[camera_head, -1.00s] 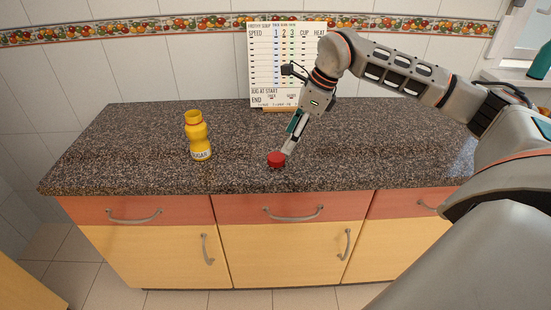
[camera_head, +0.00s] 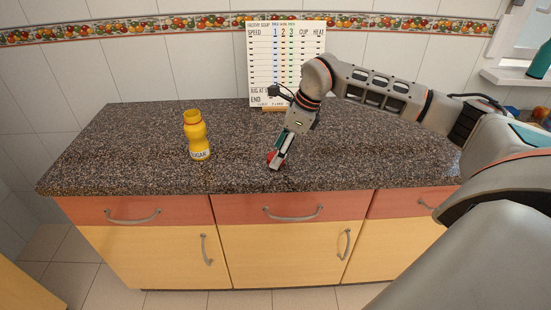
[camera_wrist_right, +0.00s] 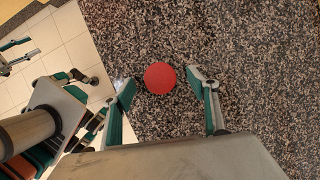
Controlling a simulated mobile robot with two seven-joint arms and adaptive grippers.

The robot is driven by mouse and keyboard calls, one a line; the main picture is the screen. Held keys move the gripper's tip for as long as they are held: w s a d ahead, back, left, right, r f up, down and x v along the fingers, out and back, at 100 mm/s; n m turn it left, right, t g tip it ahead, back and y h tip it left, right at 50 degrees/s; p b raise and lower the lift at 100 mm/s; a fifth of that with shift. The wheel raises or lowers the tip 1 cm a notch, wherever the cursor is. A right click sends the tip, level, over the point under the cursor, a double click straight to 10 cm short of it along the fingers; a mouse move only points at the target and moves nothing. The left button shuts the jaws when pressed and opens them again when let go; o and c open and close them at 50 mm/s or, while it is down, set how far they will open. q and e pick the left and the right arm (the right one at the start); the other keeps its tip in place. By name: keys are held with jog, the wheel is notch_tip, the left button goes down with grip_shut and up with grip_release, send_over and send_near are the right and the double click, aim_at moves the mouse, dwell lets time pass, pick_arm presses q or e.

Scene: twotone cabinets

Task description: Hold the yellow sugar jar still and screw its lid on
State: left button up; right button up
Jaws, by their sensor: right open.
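The yellow sugar jar (camera_head: 196,136) stands upright on the counter, left of centre, with its mouth uncovered and a "SUGAR" label low on its front. The round red lid (camera_wrist_right: 160,78) lies on the counter to the jar's right, near the front edge. In the head view the lid (camera_head: 270,157) is mostly hidden by my right gripper (camera_head: 276,164). In the right wrist view, my right gripper (camera_wrist_right: 166,86) is open, with one finger on each side of the lid and gaps between. My left gripper is not in the head view.
The speckled counter (camera_head: 120,150) is clear around the jar. A white chart board (camera_head: 286,60) stands at the back against the tiled wall. Drawers and cabinet doors with handles are below the counter's front edge (camera_head: 130,190).

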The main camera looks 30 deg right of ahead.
jog(key=shift+w+a+f, duration=0.15)
jog(key=shift+f, duration=0.35)
jog(key=c, duration=0.9)
jog(key=shift+o, duration=0.2)
jog(key=shift+r, duration=0.1)
notch_tip(320, 180, up, 20)
jog(key=p, duration=0.2)
